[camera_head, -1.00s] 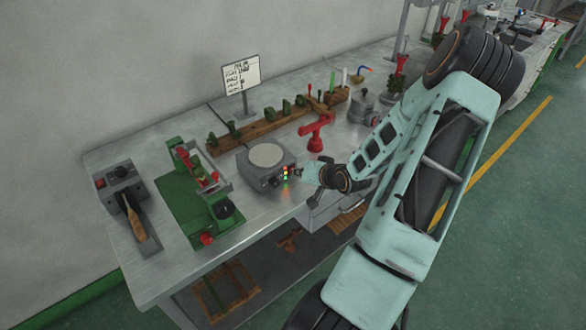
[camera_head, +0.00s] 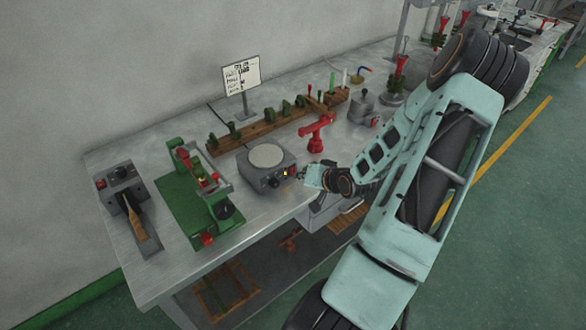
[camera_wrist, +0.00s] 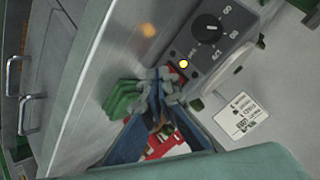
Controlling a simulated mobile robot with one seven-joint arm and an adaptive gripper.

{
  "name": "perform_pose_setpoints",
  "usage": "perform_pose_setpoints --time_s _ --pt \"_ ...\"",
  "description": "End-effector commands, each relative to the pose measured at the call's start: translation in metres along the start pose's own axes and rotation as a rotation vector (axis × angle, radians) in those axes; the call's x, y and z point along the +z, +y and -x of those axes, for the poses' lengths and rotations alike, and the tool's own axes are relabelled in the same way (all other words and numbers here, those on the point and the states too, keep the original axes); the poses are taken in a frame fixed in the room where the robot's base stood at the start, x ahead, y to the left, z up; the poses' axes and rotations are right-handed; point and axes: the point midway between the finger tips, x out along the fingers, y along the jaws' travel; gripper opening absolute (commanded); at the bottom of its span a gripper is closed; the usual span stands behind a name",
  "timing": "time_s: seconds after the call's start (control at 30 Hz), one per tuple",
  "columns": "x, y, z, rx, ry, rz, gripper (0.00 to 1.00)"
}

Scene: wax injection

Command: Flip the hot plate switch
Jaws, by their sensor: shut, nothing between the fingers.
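The hot plate (camera_head: 254,172) is a grey box with a round pale top, standing near the front edge of the bench. In the wrist view its front panel (camera_wrist: 238,22) shows a black dial (camera_wrist: 210,27), a lit yellow lamp (camera_wrist: 184,63) and a red switch (camera_wrist: 180,74). My gripper (camera_head: 302,173) is at the panel's right end. In the wrist view my shut, empty gripper (camera_wrist: 160,80) has its fingertips right beside the switch and partly covers it. I cannot tell whether they touch, or the switch's position.
A red stand (camera_head: 316,135) is behind my gripper. A green-based press (camera_head: 190,212) and a grey box with a wooden-handled tool (camera_head: 122,176) stand to the left. A wooden rack (camera_head: 255,132) runs behind the hot plate. The bench's front edge is close below my gripper.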

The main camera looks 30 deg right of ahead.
Motion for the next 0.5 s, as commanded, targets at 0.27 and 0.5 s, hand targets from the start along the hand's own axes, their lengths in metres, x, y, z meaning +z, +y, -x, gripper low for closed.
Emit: perform_pose_setpoints --time_s 0.27,0.5 --pt "0.0 0.001 0.001 0.0 0.0 0.0 0.0" --pt "0.008 0.009 0.012 0.002 0.001 -0.001 0.0"
